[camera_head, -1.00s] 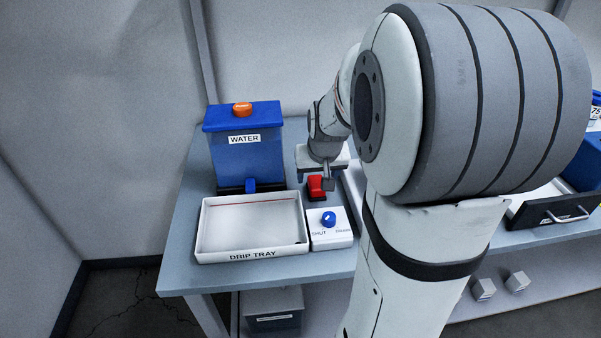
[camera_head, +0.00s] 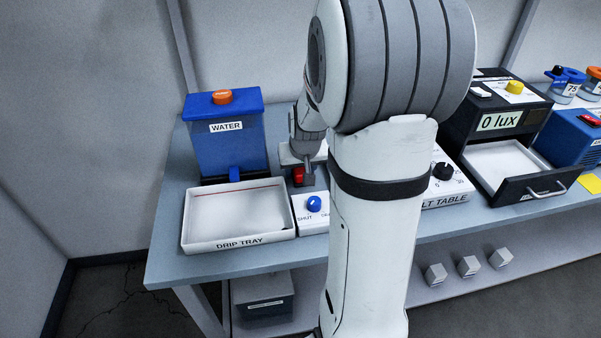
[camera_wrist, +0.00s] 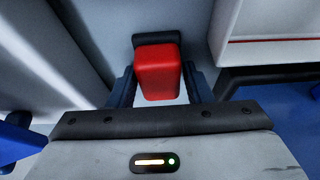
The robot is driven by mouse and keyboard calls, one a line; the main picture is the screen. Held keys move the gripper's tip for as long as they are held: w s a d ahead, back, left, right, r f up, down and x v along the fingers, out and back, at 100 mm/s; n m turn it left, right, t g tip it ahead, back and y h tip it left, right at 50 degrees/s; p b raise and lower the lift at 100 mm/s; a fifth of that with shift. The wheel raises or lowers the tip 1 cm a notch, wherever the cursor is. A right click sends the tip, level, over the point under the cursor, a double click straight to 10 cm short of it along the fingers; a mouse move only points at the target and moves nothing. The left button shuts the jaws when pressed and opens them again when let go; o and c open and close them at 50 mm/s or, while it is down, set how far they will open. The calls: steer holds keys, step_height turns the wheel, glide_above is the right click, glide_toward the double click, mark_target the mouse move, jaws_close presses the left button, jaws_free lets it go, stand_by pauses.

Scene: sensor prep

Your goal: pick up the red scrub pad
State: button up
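The red scrub pad (camera_head: 298,175) is a small red block on the bench, behind the valve box with the blue knob. In the wrist view the pad (camera_wrist: 158,72) fills most of the space between the fingers, with a dark piece at its far end. My gripper (camera_head: 307,178) is low over the bench at the pad. In the wrist view its two dark fingers (camera_wrist: 160,88) stand on either side of the pad, apart, with a thin light gap at the right. The finger tips are partly hidden, and I cannot see them pressing on the pad.
A blue water tank (camera_head: 238,150) stands left of the pad, with a white drip tray (camera_head: 238,243) in front. The valve box (camera_head: 312,218) is close in front of the pad. A black lux box (camera_head: 490,125) with an open drawer is on the right.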

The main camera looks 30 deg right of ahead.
steer(key=c, duration=0.7)
steer(key=shift+o, duration=0.2)
step_height(320, 180, up, 10)
steer(key=shift+r+p, duration=0.1)
steer(key=shift+p, duration=0.25)
steer(key=o, duration=0.4)
steer(key=shift+c, duration=1.1)
